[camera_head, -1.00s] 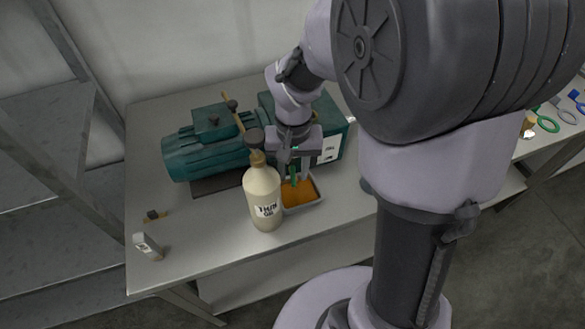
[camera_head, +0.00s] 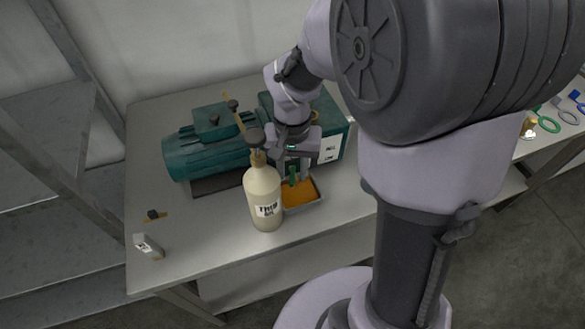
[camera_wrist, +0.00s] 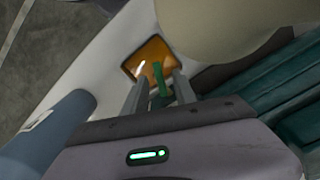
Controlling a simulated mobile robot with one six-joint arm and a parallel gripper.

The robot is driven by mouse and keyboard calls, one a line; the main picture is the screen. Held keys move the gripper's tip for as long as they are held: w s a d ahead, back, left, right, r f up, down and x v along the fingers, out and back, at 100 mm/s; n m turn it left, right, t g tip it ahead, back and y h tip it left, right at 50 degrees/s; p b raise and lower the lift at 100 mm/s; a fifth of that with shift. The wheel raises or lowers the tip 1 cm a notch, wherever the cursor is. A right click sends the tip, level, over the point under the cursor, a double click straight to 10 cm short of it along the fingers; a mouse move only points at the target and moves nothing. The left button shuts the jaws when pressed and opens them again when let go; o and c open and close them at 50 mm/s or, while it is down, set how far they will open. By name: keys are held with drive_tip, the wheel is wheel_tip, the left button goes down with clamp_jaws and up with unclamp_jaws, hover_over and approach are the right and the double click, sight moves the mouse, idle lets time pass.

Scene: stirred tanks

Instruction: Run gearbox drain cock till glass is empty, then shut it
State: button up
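The teal gearbox (camera_head: 340,114) stands on the bench with a white label on its front, partly hidden by my arm. A green lever, the drain cock handle (camera_head: 292,176), stands below my gripper (camera_head: 297,178). In the wrist view the green handle (camera_wrist: 160,82) lies between my two fingers, with a visible gap on each side; my gripper (camera_wrist: 161,78) is open around it. Contact cannot be told. Below is a grey tray (camera_head: 310,206) holding orange oil; the tray (camera_wrist: 128,66) also shows in the wrist view. The sight glass cannot be made out.
A cream bottle labelled thin oil (camera_head: 264,196) stands close left of the tray, near my gripper. A teal motor (camera_head: 205,155) adjoins the gearbox. The front right bench top is clear.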

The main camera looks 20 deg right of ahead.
sight(292, 176)
wheel_tip(292, 176, up, 17)
drive_tip(key=p, duration=0.7)
drive_tip(key=shift+r+p, duration=0.2)
drive_tip(key=shift+p, duration=0.1)
